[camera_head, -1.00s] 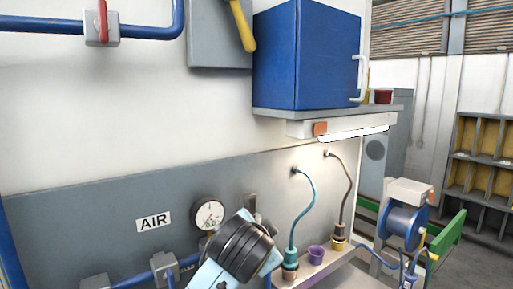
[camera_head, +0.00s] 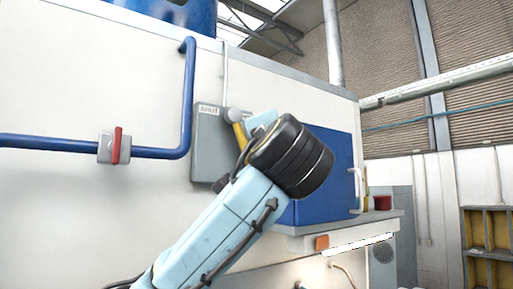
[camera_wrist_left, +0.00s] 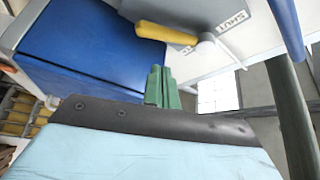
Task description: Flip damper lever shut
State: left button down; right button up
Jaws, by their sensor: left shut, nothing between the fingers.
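The damper lever (camera_head: 238,128) has a yellow handle on a pale pivot, mounted on a grey box (camera_head: 207,145) on the white wall. Its handle points downward, away from the label at the box's top; my arm hides its lower end. In the left wrist view the yellow handle (camera_wrist_left: 166,33) lies across the top, and the label on the box reads SHUT. My left gripper (camera_wrist_left: 157,72) has its green fingers together and empty. In that view its tips appear close to the handle, with a visible gap. In the head view my wrist hides the fingers. My right gripper is not in view.
A blue cabinet (camera_head: 336,165) with a pale handle is right of the box, above a grey shelf (camera_head: 350,224) with a lamp (camera_head: 358,244). A blue pipe (camera_head: 60,143) with a red-handled valve (camera_head: 117,146) runs at left. The wall between is clear.

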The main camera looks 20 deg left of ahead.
aim_at(242, 138)
pick_arm(q)
jog(key=p+x, duration=0.4)
jog(key=x, duration=0.6)
jog(key=shift+p, duration=0.4)
